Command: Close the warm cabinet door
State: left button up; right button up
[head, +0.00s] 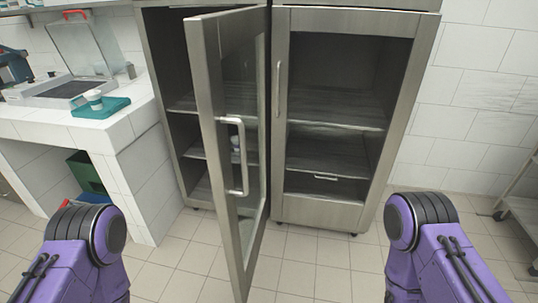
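The warm cabinet is a grey metal cabinet (320,211) with two tall doors. Its left door (212,120) stands wide open, swung out toward me, with a pale vertical handle (243,157) on its face. The right door (410,120) looks closed, with its own vertical handle (278,88) near its left edge. Dark shelves (184,104) show inside; a small pale item behind the open door's handle is too hidden to name. My purple arms show at the lower left and lower right, apart from the door. Neither gripper is in the picture.
A white tiled counter (125,130) stands left of the cabinet, with a teal tray (101,108) holding a white cup (94,97). A green bin (88,176) is beneath it. A wheeled rack (521,210) is at far right. Bare tiled floor lies before the cabinet.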

aim_at(210, 38)
jog(key=i, duration=0.9)
jog(key=z, duration=0.45)
jog(key=k, duration=0.35)
jog(key=u, duration=0.55)
